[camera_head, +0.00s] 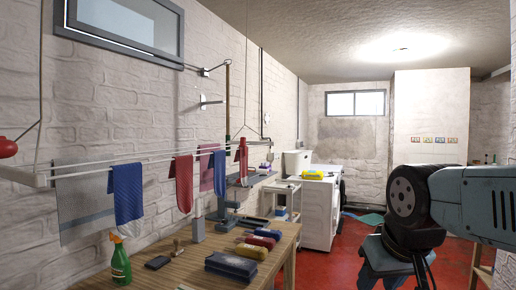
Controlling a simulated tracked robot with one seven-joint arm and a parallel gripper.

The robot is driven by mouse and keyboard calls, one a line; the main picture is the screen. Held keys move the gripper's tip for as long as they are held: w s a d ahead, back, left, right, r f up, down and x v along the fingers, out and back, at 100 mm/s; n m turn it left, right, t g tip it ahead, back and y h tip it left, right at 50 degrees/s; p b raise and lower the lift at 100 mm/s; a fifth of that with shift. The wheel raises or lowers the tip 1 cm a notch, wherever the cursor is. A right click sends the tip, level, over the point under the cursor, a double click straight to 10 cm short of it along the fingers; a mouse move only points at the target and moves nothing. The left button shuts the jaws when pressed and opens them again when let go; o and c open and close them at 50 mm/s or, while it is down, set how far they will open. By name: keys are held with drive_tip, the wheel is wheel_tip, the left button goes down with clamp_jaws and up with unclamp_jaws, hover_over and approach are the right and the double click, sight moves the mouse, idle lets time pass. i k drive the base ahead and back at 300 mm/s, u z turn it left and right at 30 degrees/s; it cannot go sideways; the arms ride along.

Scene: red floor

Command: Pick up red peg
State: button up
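I cannot make out a red peg for certain. A rounded red object (8,147) shows at the left edge, cut off by the frame, by the end of the drying rack; I cannot tell what it is. My arm (470,200) reaches in from the right edge and bends down at the lower right. My gripper's fingers do not show.
White appliances (319,212) stand farther back. Some red floor (335,258) is clear.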

sight(243, 140)
drive_tip(key=u, duration=0.05)
drive_tip(key=i, duration=1.15)
drive_tip(key=u, duration=0.55)
